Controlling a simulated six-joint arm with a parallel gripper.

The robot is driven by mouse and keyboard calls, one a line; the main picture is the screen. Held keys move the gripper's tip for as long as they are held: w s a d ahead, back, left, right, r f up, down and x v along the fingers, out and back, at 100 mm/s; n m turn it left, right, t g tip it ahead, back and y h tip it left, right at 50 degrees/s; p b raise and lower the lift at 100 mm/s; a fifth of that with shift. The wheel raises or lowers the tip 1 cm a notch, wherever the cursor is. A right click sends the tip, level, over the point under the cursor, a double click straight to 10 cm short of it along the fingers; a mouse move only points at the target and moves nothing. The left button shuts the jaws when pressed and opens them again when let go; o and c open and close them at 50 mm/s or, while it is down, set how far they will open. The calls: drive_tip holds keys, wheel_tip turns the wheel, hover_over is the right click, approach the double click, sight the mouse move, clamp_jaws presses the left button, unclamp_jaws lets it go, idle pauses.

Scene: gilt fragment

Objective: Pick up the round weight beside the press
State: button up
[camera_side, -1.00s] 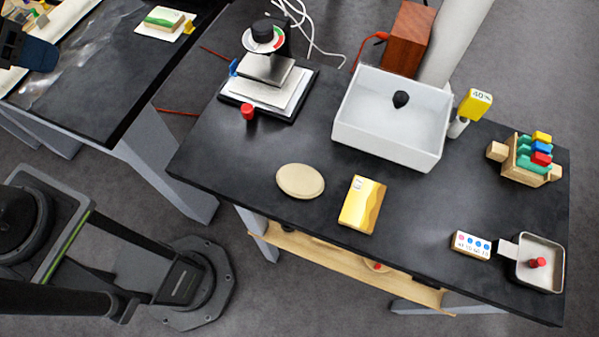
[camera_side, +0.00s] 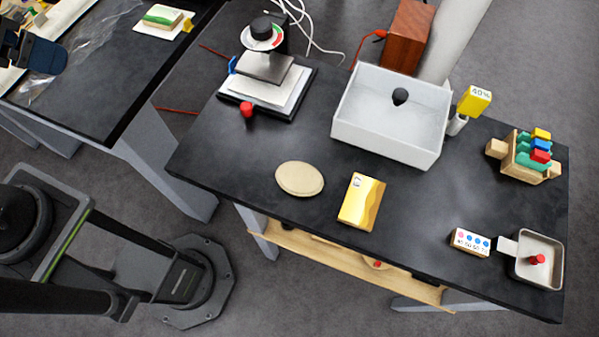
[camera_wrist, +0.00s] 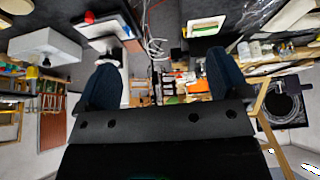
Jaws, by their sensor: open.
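The press (camera_side: 268,68), with a dial, a black top knob and a flat plate, stands at the back left of the dark table. A flat beige round disc (camera_side: 300,179) lies on the table in front of it, near the front edge; I cannot tell whether this is the weight. A small red round piece (camera_side: 247,110) sits at the press base's front corner. My gripper (camera_side: 36,52) is at the far upper left, over the other table, far from the press. In the wrist view my gripper (camera_wrist: 162,78) is open, with nothing between its two dark blue fingers.
A white open box (camera_side: 388,125) holding a black knob stands right of the press. A gold block (camera_side: 361,203) lies right of the disc. A wooden rack (camera_side: 525,158), dotted block (camera_side: 470,242) and metal tray (camera_side: 538,260) are at the right. A gap separates the two tables.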

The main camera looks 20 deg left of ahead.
drive_tip(key=w+d+r+m+g, duration=0.1)
drive_tip(key=w+d+r+m, duration=0.1)
drive_tip(key=w+d+m, duration=0.3)
drive_tip(key=m+g, duration=0.5)
drive_tip(key=m, duration=0.8)
hover_over(299, 175)
drive_tip(key=f, duration=2)
drive_tip(key=shift+w+d+f, duration=0.1)
drive_tip(key=shift+w+d, duration=0.25)
drive_tip(key=shift+d, duration=0.05)
drive_tip(key=shift+s+a+f, duration=0.1)
drive_tip(key=shift+f, duration=0.8)
drive_tip(key=shift+s+a+f, duration=0.15)
drive_tip(key=shift+f, duration=0.75)
drive_tip(key=shift+s+a+f, duration=0.1)
drive_tip(key=shift+f, duration=0.8)
